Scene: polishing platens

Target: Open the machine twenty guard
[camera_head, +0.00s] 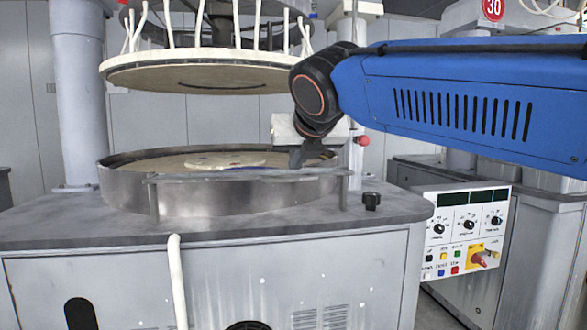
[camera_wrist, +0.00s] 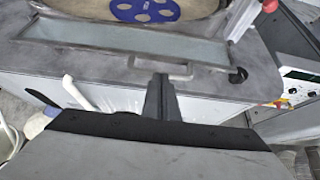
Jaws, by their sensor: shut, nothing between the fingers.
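The guard is a clear panel in a grey metal frame (camera_head: 250,177), standing along the front of the round metal basin (camera_head: 215,195). In the wrist view its glassy pane (camera_wrist: 95,38) is a long band in front of the basin, with a U-shaped handle (camera_wrist: 178,76) on the near edge. My gripper (camera_head: 296,160) is just above the guard's rail, right of its middle. In the wrist view my gripper (camera_wrist: 160,78) has its fingers shut together, tips at the handle. I cannot tell whether they touch it. No machine number shows on this machine.
A round upper platen (camera_head: 200,72) hangs above the basin. A blue disc with holes (camera_wrist: 145,10) lies in the basin. A black knob (camera_head: 371,201) sits on the machine top at the right. A control panel (camera_head: 465,232) stands right. A sign (camera_head: 493,9) reading 30 marks another machine behind.

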